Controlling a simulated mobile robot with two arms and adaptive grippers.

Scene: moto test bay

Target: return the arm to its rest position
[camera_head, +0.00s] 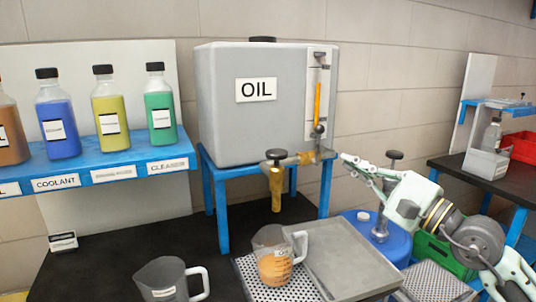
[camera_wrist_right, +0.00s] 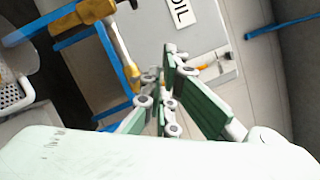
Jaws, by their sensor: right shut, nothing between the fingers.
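My right gripper (camera_head: 345,158) comes in from the right, its fingers shut and empty. Its tips are close to the brass tap (camera_head: 277,188) fitting at the lower right of the grey oil tank (camera_head: 225,115); I cannot tell whether they touch anything. In the right wrist view the closed green fingers (camera_wrist_right: 160,85) point toward the tank (camera_wrist_right: 145,30), with the tap (camera_wrist_right: 85,12) to their left. A measuring jug (camera_head: 273,265) with orange oil stands below the tap on a perforated grate. My left gripper is not in view.
A blue drum (camera_head: 375,240) with a dark-knobbed fitting and a green crate (camera_head: 440,255) lie under my right arm. A grey tray (camera_head: 350,262) and an empty jug (camera_head: 165,282) stand in front. Several bottles line the blue shelf (camera_head: 100,168). A dark bench (camera_head: 510,188) is right.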

